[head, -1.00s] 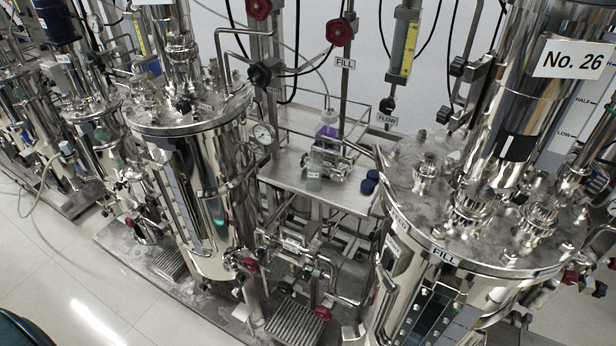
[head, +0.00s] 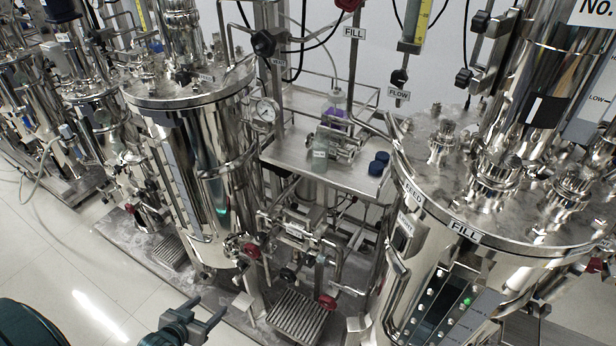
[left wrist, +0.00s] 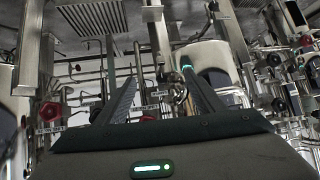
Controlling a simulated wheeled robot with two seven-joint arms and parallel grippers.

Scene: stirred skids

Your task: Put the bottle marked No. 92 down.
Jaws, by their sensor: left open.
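A small pale-green bottle (head: 320,152) with a white label stands on the steel shelf (head: 285,157) between the two large vessels in the head view. Its label is too small to read. A vessel with purple contents (head: 336,117) is just behind it, partly hidden by metal fittings. I cannot tell which bottle is No. 92. My left gripper (head: 207,308) is open and empty at the bottom of the head view, well below and in front of the shelf. Its two spread fingers (left wrist: 160,80) also show in the left wrist view with nothing held between them. My right gripper is out of view.
A steel vessel (head: 205,180) stands left, and a larger one marked FILL (head: 465,231) stands right. Pipes and red-handled valves (head: 327,302) crowd the space below the shelf. Open floor (head: 60,260) lies at lower left.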

